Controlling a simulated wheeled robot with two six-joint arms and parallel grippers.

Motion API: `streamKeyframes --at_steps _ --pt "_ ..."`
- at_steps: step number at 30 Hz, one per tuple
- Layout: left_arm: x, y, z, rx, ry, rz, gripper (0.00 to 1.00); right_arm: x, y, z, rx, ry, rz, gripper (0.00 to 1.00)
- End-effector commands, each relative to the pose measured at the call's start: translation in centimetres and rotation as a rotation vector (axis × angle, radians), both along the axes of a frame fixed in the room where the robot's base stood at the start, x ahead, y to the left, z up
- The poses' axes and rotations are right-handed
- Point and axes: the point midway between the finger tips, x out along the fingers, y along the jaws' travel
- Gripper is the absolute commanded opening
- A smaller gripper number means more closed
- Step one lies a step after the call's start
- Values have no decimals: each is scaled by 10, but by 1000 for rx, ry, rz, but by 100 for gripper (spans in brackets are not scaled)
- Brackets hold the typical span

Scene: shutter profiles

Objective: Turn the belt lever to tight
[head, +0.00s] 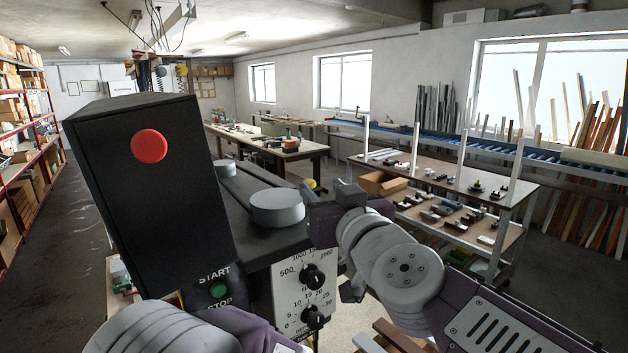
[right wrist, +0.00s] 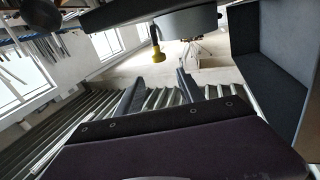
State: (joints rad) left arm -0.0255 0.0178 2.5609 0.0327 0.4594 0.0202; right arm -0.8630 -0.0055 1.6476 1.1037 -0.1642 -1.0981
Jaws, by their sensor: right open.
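The black machine (head: 150,190) fills the left of the head view, with a red button, START and STOP labels and a knob panel. A grey round pulley (head: 277,207) sits on its top. A small yellow knob shows beside the pulley (head: 311,185). In the right wrist view a yellow knob (right wrist: 157,54) on a dark stem, which looks like the belt lever, is below the grey pulley (right wrist: 186,22). My right gripper (right wrist: 160,77) is open and empty, its two dark fingers apart from the knob. Its purple body (head: 325,222) is right of the pulley. My left gripper is out of view.
The black box (right wrist: 270,70) stands close on the right in the wrist view. The knob panel (head: 303,295) is below my right gripper in the head view. A trolley (head: 470,180) with parts stands behind my right arm. The aisle floor (head: 60,230) is clear.

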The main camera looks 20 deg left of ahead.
Motion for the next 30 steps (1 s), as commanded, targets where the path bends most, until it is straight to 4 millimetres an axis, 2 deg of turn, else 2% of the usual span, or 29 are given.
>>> streamKeyframes --at_steps 1,6,10,17,18,22,23,30 --pt "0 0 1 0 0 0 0 10 8 -2 -4 3 -1 45" --pt "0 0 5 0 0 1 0 31 27 0 -3 4 -1 45" --pt "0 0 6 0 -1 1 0 39 33 0 -3 2 -1 45" --pt "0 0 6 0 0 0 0 40 34 0 -1 2 0 45" --pt "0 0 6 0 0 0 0 40 34 0 -2 2 0 39" --pt "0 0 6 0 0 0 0 40 34 0 -3 2 0 3" --pt "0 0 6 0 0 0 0 40 34 -1 -3 2 0 0" --pt "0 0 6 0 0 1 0 40 35 -3 -5 5 1 0"
